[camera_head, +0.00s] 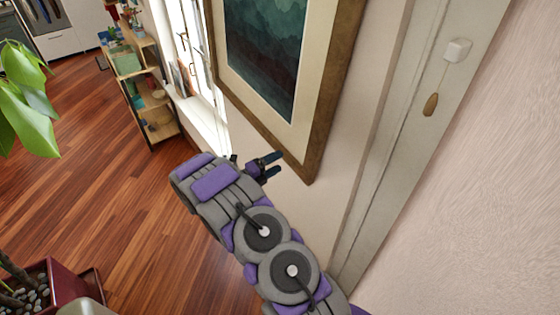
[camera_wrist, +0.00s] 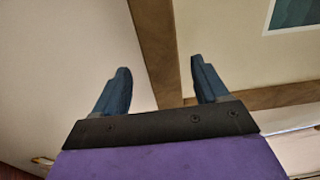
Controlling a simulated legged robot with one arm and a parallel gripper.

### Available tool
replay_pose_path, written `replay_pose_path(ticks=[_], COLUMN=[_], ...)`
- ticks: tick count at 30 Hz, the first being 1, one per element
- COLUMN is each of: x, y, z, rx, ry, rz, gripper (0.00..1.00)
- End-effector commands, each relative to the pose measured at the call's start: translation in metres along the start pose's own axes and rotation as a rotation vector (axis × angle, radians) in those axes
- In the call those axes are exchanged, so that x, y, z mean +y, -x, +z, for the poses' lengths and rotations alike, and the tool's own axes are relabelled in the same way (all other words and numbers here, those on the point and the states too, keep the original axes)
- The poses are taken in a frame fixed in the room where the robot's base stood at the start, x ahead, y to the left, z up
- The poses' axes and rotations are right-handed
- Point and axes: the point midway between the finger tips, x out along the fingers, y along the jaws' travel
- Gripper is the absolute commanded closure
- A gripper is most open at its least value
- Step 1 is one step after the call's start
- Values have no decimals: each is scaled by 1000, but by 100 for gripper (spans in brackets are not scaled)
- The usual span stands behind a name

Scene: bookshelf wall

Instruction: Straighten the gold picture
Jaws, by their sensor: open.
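The picture has a brown-gold wooden frame (camera_head: 326,105), a cream mat and a dark teal painted image (camera_head: 268,50). It hangs on the wall at the top centre of the head view, its upper part cut off. I cannot tell how far it is tilted. My gripper (camera_head: 273,163) is open near the frame's lower edge, left of its lower right corner in the head view. In the wrist view, the two blue fingers (camera_wrist: 160,65) are spread, with one side of the frame (camera_wrist: 151,35) running between them in the picture. I cannot tell whether they touch it.
A pale door frame (camera_head: 385,150) stands right of the picture. A bright window (camera_head: 195,60) and a wooden shelf (camera_head: 150,100) are at the left. A leafy plant (camera_head: 25,105) and a red planter (camera_head: 60,285) are at the far left. The wooden floor (camera_head: 100,190) between is clear.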

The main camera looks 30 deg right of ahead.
Motion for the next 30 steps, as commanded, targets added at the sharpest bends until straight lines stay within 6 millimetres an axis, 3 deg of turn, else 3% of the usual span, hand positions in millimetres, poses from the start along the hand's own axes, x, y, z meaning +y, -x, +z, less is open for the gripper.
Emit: replay_pose_path(ticks=[6,17,30], x=[0,0,0], y=[-22,-26,-26], z=[0,0,0], rx=[0,-1,-1], ry=[0,0,0], rz=[-1,0,1], gripper=[27,27,69])
